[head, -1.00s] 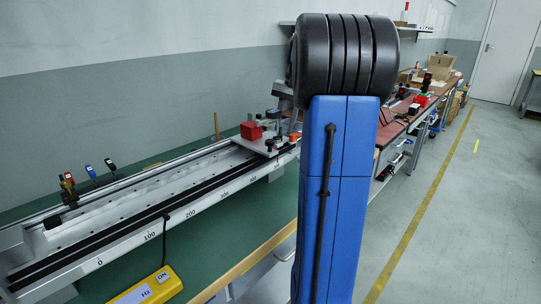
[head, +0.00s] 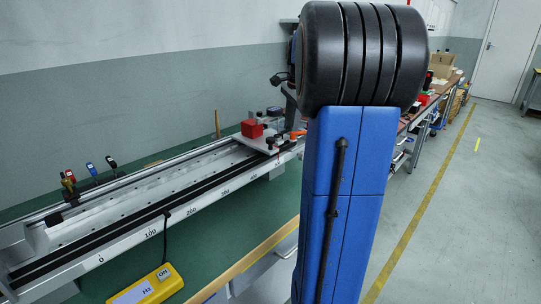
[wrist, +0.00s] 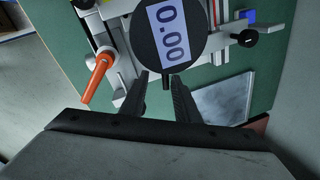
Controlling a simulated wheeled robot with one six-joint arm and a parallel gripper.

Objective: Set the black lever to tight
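In the wrist view, a black knob-ended lever (wrist: 245,38) sticks out at the right of the carriage; I cannot tell its setting. A round dark dial gauge (wrist: 142,42) with a display reading 0.00 stands at the top middle, and an orange lever (wrist: 97,75) is to its left. My gripper (wrist: 160,78) is open and empty, its two dark fingers just below the gauge in the picture and left of the black lever. In the head view, the carriage (head: 262,144) sits on the long rail with a red block (head: 252,129). My arm hides part of the scene there.
The scaled rail (head: 180,222) runs along a green bench top (head: 225,235). Small coloured-handled tools (head: 92,169) stand behind its left end, and a yellow control box (head: 150,288) lies in front. Open floor (head: 460,230) is at the right.

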